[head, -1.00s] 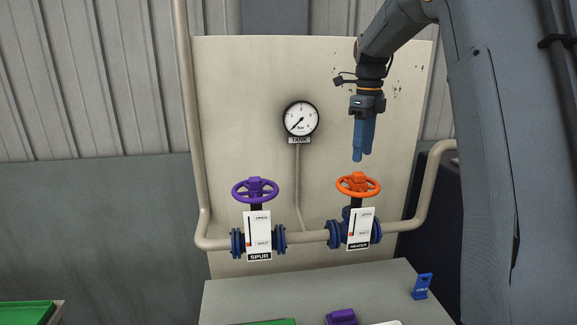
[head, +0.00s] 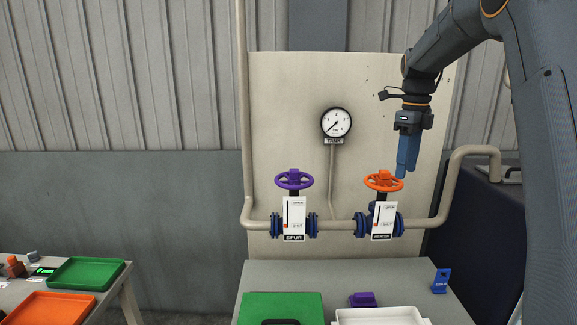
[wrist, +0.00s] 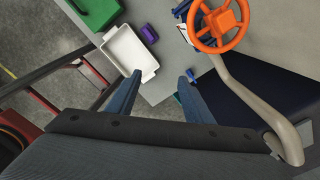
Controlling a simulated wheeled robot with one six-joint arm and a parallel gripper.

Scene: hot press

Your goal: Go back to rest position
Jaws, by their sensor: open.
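My gripper (head: 406,158) hangs from my arm with its blue fingers pointing down, in front of the pale panel (head: 280,110). In the head view its fingertips appear just above and to the right of the orange HEATER valve wheel (head: 383,182). In the wrist view the two fingers (wrist: 158,88) are wide apart with nothing between them. The orange wheel (wrist: 218,26) shows beyond the right finger there, apart from it. The purple SPUR valve wheel (head: 294,180) is further left on the same pipe.
A TANK gauge (head: 336,123) is above the pipe (head: 345,226). On the grey bench below are a green case (head: 280,306), a purple block (head: 363,299), a white tray (head: 380,318) and a blue tag (head: 440,281). Green (head: 88,272) and orange (head: 48,308) trays lie on the left table.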

